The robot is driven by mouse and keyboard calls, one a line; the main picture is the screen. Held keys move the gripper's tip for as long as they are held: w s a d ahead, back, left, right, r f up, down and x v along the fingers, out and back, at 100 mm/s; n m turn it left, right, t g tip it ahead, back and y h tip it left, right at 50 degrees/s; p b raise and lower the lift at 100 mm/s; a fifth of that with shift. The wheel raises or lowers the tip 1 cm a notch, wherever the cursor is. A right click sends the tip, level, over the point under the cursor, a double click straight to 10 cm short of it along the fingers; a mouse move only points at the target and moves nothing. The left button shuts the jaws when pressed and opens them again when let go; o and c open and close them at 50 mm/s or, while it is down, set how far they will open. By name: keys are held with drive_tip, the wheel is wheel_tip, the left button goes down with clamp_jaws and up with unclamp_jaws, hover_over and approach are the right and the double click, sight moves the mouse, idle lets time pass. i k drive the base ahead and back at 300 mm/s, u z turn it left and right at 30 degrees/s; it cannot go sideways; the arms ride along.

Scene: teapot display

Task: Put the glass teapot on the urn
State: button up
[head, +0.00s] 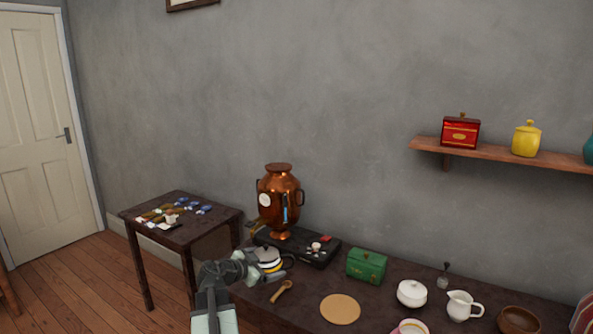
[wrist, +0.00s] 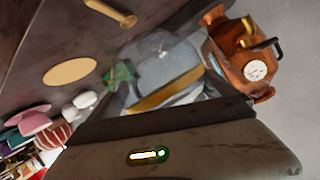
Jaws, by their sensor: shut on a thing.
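The copper urn (head: 280,200) stands upright on a black tray at the left end of the dark table. It also shows tilted at the upper right of the wrist view (wrist: 228,62). The glass teapot (head: 269,264), with a yellow band and a dark handle, is in front of the urn and lower than its top. My gripper (head: 254,267) is shut on the teapot, partly hiding its left side. In the wrist view the see-through teapot (wrist: 165,75) fills the middle. The exact grip point and any gap beneath the teapot are unclear.
The black tray (head: 323,259) holds small items. A side table (head: 205,232) is left; a wall shelf (head: 500,158) is upper right.

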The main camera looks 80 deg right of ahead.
sight(279, 166)
drive_tip(key=u, duration=0.1)
drive_tip(key=k, duration=0.5)
drive_tip(key=z, duration=0.8)
drive_tip(key=i, duration=0.85)
drive_tip(key=z, duration=0.05)
